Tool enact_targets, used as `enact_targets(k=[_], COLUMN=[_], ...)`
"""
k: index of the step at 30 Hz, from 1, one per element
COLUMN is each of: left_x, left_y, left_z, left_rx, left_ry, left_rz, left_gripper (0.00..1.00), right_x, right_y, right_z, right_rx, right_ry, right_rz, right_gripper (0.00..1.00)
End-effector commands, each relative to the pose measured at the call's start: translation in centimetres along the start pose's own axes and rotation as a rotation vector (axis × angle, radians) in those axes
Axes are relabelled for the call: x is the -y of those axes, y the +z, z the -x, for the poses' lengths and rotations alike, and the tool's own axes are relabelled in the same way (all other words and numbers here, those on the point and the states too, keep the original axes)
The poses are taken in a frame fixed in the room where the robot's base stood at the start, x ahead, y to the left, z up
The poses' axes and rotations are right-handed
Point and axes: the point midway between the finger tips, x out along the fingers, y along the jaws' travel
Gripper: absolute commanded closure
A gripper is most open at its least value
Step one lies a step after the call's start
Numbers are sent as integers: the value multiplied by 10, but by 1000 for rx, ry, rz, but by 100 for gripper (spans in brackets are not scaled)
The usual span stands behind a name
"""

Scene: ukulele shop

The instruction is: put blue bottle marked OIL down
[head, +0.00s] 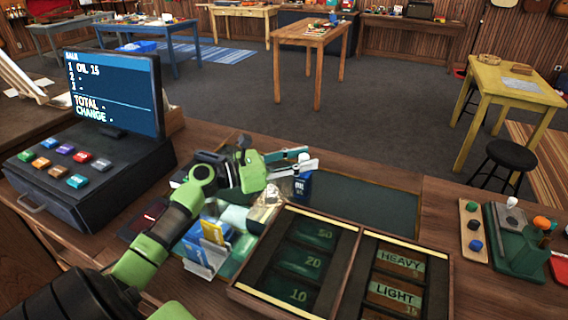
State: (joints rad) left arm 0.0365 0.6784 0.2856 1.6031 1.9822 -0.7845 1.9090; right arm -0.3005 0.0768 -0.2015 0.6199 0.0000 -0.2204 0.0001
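The blue bottle marked OIL (304,187) is upright at the back of the counter, by the left edge of a dark green mat (370,207). My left gripper (305,160) reaches it from the left. Its fingers are on either side of the bottle's upper part, and the pale cap shows between them. The near finger hides part of the bottle. Whether the bottle's base touches the counter is hard to tell. My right gripper is not in view.
A register (90,165) with a screen listing OIL 15 stands at left. A tray (345,265) with marked compartments is in front of the bottle. A card holder (207,250) is below my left arm. The green mat is bare. A rack (520,240) stands at right.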

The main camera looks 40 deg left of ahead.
Motion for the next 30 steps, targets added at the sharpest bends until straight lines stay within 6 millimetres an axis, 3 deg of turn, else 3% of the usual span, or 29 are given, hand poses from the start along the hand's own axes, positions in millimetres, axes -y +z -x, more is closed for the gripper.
enact_targets(k=[9,15,21,30], left_x=[0,0,0,0], left_y=[-6,-3,-2,-1], left_z=[66,99,113,114], left_rx=[-5,-2,-1,-1], left_ry=[1,1,0,0], left_rz=[1,1,1,1], left_gripper=[66,66,66,66], right_x=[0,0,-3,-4], right_y=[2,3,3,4], right_z=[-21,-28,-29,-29], right_rx=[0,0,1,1], right_ry=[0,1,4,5], right_rz=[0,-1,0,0], right_gripper=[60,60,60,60])
